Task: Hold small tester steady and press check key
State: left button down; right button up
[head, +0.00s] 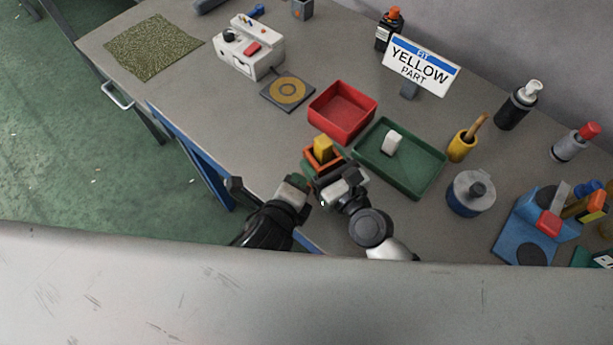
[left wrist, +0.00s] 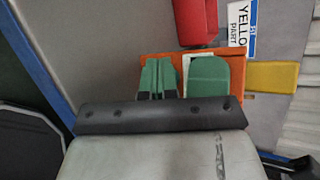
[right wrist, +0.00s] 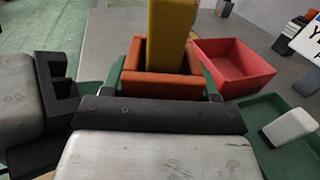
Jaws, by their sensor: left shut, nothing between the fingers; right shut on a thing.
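The small tester is an orange open-topped box (head: 312,157) with a yellow block (head: 323,145) standing in its top. It is close in the right wrist view (right wrist: 160,80). My right gripper (head: 327,168) is shut on the tester, with a green finger along each side. My left gripper (head: 299,181) is shut and empty, close beside the tester. In the left wrist view its green fingertips (left wrist: 159,66) lie together in front of the tester's orange side (left wrist: 229,103). A green pad, seemingly a right finger, and a whitish strip show beside them. The check key cannot be made out.
A red tray (head: 343,112) and a green tray (head: 424,183) with a white block (head: 392,142) lie just beyond the grippers. A YELLOW PART sign (head: 422,66) stands behind. A white machine (head: 248,50) stands at the far left. Bottles and a blue fixture (head: 522,225) are right.

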dwell(0.3)
pick_arm(q)
jog(key=shift+s+a, duration=0.55)
jog(key=shift+a, duration=0.2)
jog(key=s+a, duration=0.1)
jog(key=a, duration=0.1)
jog(key=s+a, duration=0.2)
dwell(0.8)
pick_arm(e)
jog(key=o, duration=1.1)
